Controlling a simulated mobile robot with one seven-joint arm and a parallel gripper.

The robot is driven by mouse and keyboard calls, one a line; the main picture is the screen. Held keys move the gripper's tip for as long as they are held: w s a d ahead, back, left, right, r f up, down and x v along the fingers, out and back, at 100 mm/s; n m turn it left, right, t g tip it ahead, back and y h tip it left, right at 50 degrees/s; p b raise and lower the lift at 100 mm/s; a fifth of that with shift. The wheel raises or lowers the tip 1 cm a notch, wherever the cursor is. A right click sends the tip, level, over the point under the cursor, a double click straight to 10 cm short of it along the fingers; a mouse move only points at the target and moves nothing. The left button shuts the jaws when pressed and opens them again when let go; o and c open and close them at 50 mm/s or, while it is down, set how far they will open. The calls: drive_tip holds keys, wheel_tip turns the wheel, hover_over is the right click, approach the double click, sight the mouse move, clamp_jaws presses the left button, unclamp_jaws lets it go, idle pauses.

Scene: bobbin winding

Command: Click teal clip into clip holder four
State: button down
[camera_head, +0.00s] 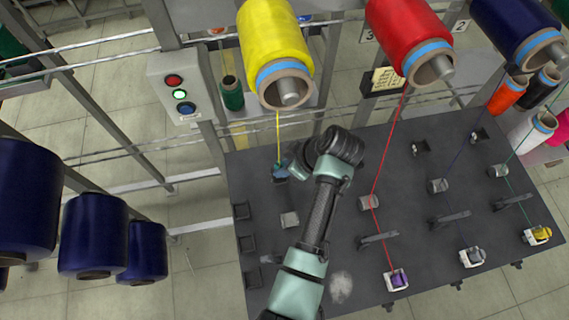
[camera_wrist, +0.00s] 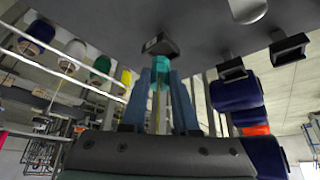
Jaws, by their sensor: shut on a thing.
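My gripper (camera_head: 282,172) is at the upper left part of the dark panel (camera_head: 330,150), below the yellow spool (camera_head: 274,50). In the wrist view my gripper (camera_wrist: 160,88) is shut on the teal clip (camera_wrist: 161,70), whose end shows between the blue-grey fingers. The clip's tip is at a small dark holder (camera_wrist: 160,44) on the panel; whether it is seated or only touching, I cannot tell. A yellow thread (camera_head: 278,130) runs from the spool down to the gripper. The holder's number is not readable.
Black square holders (camera_head: 247,243) line the panel's left edge. A grey guide (camera_head: 290,219) stands below the gripper. A red thread (camera_head: 384,160) runs down to a purple-and-white bobbin unit (camera_head: 396,279) on the right. A button box (camera_head: 177,88) is at upper left.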

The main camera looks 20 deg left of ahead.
drive_tip(key=shift+f+b, duration=0.8)
drive_tip(key=shift+f, duration=0.3)
drive_tip(key=shift+r, duration=0.1)
drive_tip(key=c, duration=0.6)
unclamp_jaws()
drive_tip(key=shift+d+r, duration=0.1)
drive_tip(key=b+v, duration=0.1)
drive_tip(key=v, duration=1.2)
drive_tip(key=shift+b, duration=0.4)
